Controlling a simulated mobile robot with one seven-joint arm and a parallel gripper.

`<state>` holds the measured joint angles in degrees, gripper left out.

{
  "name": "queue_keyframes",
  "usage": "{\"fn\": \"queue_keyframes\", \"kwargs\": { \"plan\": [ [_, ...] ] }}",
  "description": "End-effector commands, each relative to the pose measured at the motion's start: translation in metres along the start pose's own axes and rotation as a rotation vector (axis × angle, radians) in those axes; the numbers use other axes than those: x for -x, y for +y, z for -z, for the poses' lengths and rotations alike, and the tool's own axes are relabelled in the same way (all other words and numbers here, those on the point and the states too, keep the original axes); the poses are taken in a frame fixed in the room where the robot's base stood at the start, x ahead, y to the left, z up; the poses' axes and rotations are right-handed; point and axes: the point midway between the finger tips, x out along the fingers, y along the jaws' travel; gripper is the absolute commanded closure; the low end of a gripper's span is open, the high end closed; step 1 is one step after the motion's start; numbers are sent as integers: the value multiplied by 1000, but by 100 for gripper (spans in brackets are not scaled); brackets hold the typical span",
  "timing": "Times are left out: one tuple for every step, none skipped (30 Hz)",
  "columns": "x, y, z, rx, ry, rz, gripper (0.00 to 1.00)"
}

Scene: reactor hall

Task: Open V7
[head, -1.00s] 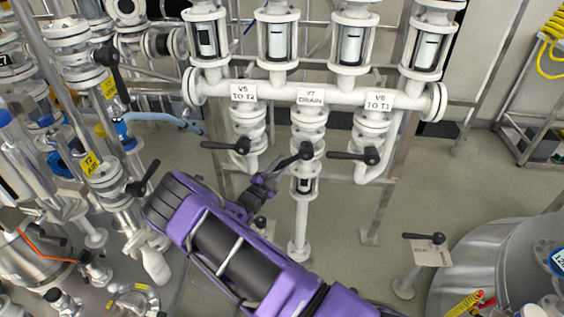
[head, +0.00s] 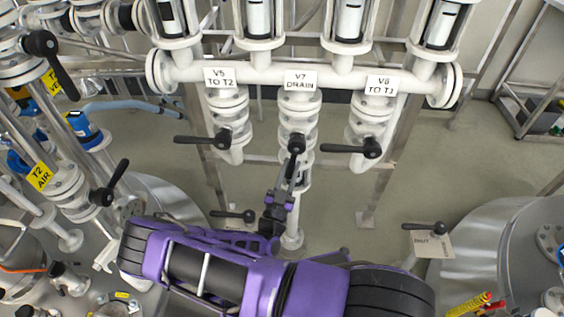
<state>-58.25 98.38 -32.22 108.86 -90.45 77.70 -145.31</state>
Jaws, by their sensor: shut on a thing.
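The V7 DRAIN label (head: 300,81) sits on the middle branch of the white manifold. Below it is the V7 valve with its black lever handle (head: 296,146). The handle points towards me, down in the picture, and its outer part is largely hidden by the fingers. My gripper (head: 288,179) reaches up from below and is shut on the V7 handle.
The V5 handle (head: 218,140) and V6 handle (head: 364,148) flank V7, both pointing left. Further valve handles stand at the left (head: 106,190) and lower right (head: 425,228). A metal tank (head: 500,250) is at the right.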

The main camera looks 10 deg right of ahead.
Motion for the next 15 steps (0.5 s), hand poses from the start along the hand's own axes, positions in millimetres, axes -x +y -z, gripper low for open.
{"fn": "queue_keyframes", "kwargs": {
  "plan": [
    [1,8,-4,33,1,5,100],
    [1,9,-3,48,4,10,100],
    [1,11,-3,65,8,17,100],
    [1,12,-3,76,10,22,100],
    [0,13,-3,86,13,27,100],
    [0,15,-2,99,15,32,100],
    [0,16,-2,108,17,36,100],
    [-1,16,-2,116,19,39,100],
    [-1,18,-2,125,20,42,100],
    [-1,18,-2,131,21,44,100],
    [-1,19,-2,135,22,46,100],
    [-1,19,-1,140,23,48,100],
    [-1,19,-1,143,24,49,100],
    [-1,20,-1,145,24,50,100],
    [-2,20,-1,147,25,51,100]
  ]
}}
